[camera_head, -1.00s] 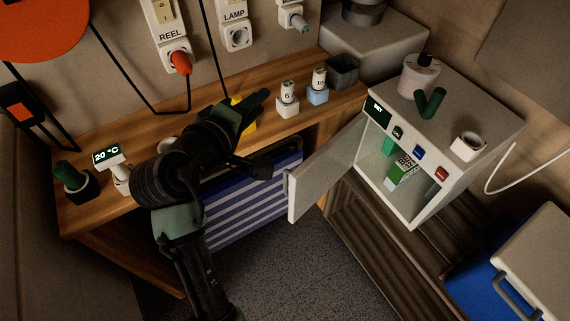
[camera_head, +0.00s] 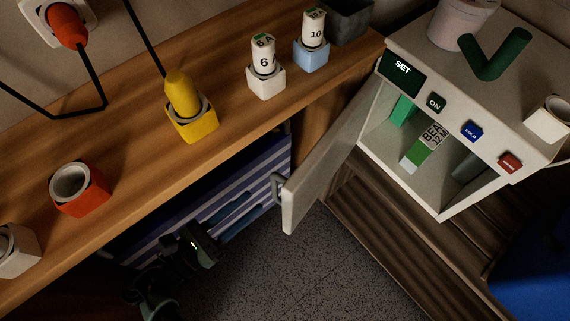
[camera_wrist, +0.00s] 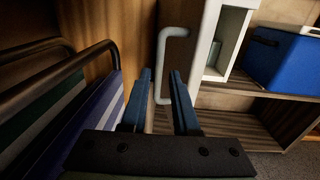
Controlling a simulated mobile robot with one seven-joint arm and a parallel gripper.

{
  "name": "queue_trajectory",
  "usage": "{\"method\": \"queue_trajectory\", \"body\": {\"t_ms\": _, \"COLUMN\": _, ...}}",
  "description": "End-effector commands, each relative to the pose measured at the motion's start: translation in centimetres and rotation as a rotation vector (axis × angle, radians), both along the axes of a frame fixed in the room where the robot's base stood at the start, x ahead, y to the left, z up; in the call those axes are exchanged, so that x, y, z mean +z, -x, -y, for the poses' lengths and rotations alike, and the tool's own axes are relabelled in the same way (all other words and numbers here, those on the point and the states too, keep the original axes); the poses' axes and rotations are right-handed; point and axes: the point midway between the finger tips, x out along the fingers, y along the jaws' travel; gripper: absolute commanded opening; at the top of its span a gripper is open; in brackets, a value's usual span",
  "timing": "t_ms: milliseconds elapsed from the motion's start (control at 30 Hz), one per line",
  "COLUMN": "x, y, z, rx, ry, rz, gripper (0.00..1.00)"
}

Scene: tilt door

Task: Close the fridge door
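The small white fridge (camera_head: 445,195) stands at the right with its front open. Its door (camera_head: 325,165) is swung out to the left, and a grey handle (camera_head: 278,188) sits on the door's outer face near the free edge. My gripper (camera_head: 245,200) is low, beside the striped fabric under the counter, left of the handle. In the wrist view, my gripper (camera_wrist: 160,78) shows two blue fingers held apart, with the C-shaped handle (camera_wrist: 163,65) just ahead of them. I cannot tell whether part of the handle is between the fingers.
The wooden counter (camera_head: 225,150) overhangs at the left, carrying coloured holders. A blue-and-white striped item (camera_head: 165,225) with dark rails (camera_wrist: 70,65) is close to my gripper's left. A carton (camera_head: 425,145) stands inside the fridge. Dark floor (camera_head: 290,270) before the door is clear.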

Motion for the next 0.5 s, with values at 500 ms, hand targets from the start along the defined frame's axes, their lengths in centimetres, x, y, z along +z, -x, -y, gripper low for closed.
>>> {"method": "queue_trajectory", "body": {"t_ms": 500, "x": -0.1, "y": -6.0, "z": 7.6, "rx": -0.003, "ry": -0.002, "rz": 0.001, "gripper": 0.29}}
